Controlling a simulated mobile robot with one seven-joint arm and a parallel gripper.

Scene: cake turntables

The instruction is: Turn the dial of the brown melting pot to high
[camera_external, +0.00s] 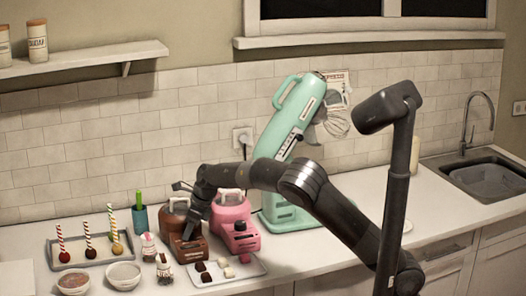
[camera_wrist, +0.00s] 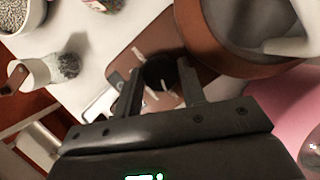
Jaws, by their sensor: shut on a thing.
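The brown melting pot (camera_external: 171,222) stands on the counter, left of a pink melting pot (camera_external: 236,213). In the wrist view the brown pot (camera_wrist: 225,52) fills the upper right, with its round bowl and flat front panel. Its dark round dial (camera_wrist: 160,72) sits on that panel with pale marks around it. My gripper (camera_wrist: 160,90) is over the panel, one finger on each side of the dial, shut on it. In the external view my gripper (camera_external: 190,232) is at the pot's front and hides the dial. I cannot read the dial's setting.
A tray with dipped treats (camera_external: 212,279) lies just in front of the pots. Sprinkle jars (camera_external: 164,267) and bowls (camera_external: 123,275) stand to the left. A mint stand mixer (camera_external: 290,120) stands behind right. A cake-pop tray (camera_external: 72,264) is at far left.

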